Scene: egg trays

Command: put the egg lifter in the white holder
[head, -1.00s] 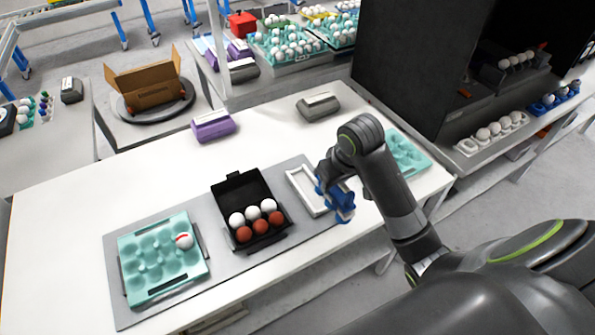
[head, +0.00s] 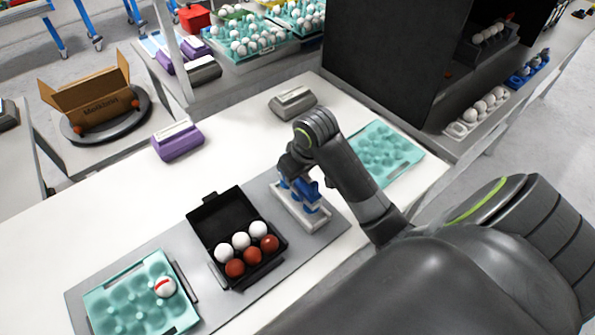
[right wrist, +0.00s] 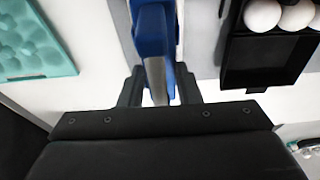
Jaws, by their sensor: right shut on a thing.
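The white holder (head: 317,219) lies on the grey mat, right of the black egg box. The blue egg lifter (head: 306,190) is over the holder, with its blue parts low against it; I cannot tell whether it rests fully inside. My right gripper (head: 290,180) is shut on the lifter, partly hidden by its own arm in the head view. In the right wrist view the lifter (right wrist: 153,35) runs between the fingers of the gripper (right wrist: 158,88). My left gripper is not in view.
The black egg box (head: 213,213) holds white and brown eggs. A teal tray (head: 120,305) holds one red-striped white egg. An empty teal tray (head: 400,150) lies at the right. A purple device (head: 178,142) and a grey device (head: 292,103) stand behind. White table between them is clear.

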